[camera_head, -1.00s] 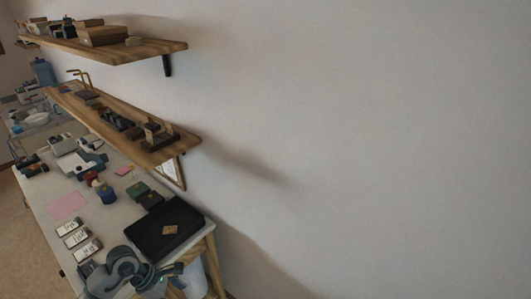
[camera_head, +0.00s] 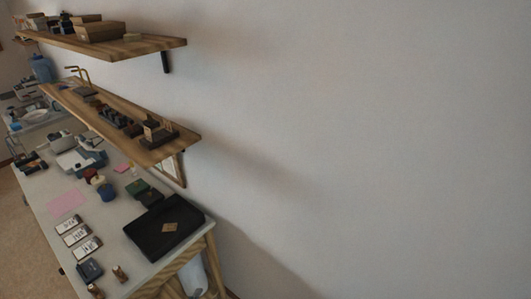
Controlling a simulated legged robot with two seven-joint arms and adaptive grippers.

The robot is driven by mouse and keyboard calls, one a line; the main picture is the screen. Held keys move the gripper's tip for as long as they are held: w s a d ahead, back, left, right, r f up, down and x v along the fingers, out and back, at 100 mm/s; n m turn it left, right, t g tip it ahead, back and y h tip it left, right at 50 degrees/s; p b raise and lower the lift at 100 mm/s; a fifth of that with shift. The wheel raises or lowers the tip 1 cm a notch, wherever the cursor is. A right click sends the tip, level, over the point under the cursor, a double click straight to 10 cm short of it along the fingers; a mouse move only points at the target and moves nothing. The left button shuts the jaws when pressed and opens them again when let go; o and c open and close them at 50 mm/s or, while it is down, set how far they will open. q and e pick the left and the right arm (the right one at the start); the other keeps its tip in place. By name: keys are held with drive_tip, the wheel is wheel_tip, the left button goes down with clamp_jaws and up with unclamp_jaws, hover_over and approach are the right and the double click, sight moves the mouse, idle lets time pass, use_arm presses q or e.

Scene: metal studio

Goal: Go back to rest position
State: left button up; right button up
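Neither of my grippers shows in the head view, and no part of my arms is visible. The white-topped workbench (camera_head: 110,228) runs along the wall at the left. A black flat case (camera_head: 150,241) with a tan square label lies near its right edge. Three small white cards with dark marks (camera_head: 75,236) lie in a row on the left side. A dark blue-grey block (camera_head: 89,270) and a small brown item (camera_head: 119,273) sit near the front.
Two wooden shelves hang above the bench, an upper one (camera_head: 150,45) and a lower one (camera_head: 110,95), both carrying small items. A pink sheet (camera_head: 66,203) lies on the bench. A white bin (camera_head: 193,278) stands below. The wall at the right is bare.

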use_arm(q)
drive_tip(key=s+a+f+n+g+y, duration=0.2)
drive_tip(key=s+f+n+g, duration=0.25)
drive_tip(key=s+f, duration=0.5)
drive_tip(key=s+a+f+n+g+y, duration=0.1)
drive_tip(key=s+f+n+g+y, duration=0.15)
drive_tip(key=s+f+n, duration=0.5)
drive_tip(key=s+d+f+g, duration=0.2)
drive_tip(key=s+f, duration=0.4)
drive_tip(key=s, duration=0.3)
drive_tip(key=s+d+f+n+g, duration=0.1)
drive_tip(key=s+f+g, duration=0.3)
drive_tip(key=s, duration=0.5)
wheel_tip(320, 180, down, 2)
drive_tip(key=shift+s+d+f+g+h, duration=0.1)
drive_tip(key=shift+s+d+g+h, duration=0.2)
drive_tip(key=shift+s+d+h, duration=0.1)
